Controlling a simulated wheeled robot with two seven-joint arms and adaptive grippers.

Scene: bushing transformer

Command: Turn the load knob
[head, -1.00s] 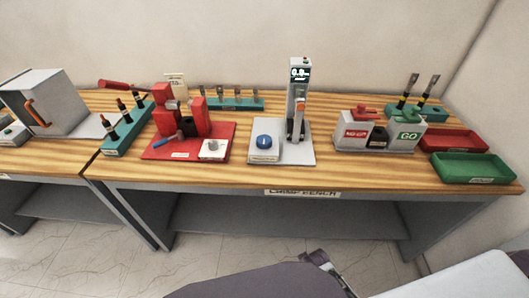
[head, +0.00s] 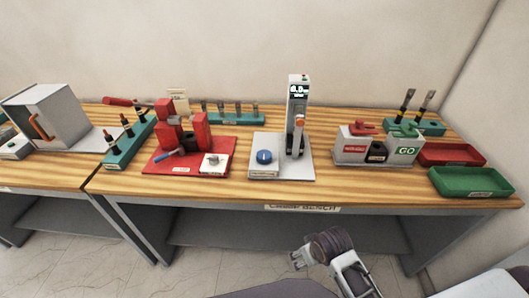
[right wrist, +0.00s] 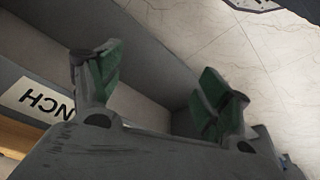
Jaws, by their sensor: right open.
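Two knobs show in the head view, and their labels are too small to read. A blue round knob (head: 264,157) sits on a white box on a grey plate, beside an upright tester (head: 298,105) with a lit display. A small pale knob (head: 213,160) sits on a white box at the front of the red press (head: 182,145). My right gripper (head: 297,259) is low in front of the bench, below its top and apart from both knobs. In the right wrist view its green-padded fingers (right wrist: 158,88) are spread and empty. My left gripper is out of view.
The bench front edge (head: 300,204) lies between my right gripper and the devices. A GO block (head: 404,150) and red and green trays (head: 470,182) stand at the right. A teal rack (head: 128,142) stands left of the press. The front strip of wood is clear.

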